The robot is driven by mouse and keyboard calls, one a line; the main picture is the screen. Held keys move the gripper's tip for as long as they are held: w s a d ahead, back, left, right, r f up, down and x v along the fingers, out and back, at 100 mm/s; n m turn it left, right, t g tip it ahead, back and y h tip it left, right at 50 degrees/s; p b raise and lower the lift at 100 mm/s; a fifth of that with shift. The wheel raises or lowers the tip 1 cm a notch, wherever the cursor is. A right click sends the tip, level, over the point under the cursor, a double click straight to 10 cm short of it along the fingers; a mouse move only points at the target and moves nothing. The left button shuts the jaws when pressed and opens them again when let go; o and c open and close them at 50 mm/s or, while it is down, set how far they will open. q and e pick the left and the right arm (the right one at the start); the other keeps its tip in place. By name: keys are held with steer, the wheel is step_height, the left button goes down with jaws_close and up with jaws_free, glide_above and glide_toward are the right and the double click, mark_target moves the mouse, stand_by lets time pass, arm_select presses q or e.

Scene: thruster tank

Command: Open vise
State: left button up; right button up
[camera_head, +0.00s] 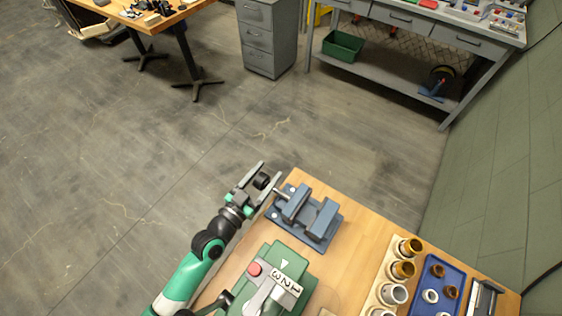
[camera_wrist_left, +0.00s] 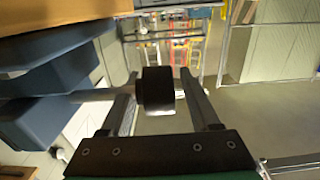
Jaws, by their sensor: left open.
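The blue-grey vise (camera_head: 307,215) sits on a dark base plate at the far left corner of the wooden table. A gap shows between its two jaw blocks. Its screw rod runs out to the left and ends in a black round knob (camera_head: 261,181). My left gripper (camera_head: 268,174) is open, with one finger on either side of the knob. In the left wrist view, the knob (camera_wrist_left: 158,90) stands between the spread fingers, and the vise body (camera_wrist_left: 50,85) is at left. Whether either finger touches the knob is unclear. My right gripper is not in view.
A green device (camera_head: 280,262) with a red button and a number plate stands in front of the vise. Cups and rings stand on a wooden rack (camera_head: 379,290) and a blue tray (camera_head: 420,262) at right. Open floor lies beyond the table.

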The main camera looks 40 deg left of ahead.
arm_select(q)
steer(key=shift+w+a, duration=0.1)
steer(key=shift+w, duration=0.5)
steer(key=shift+f, duration=0.1)
steer(key=shift+c, duration=0.3)
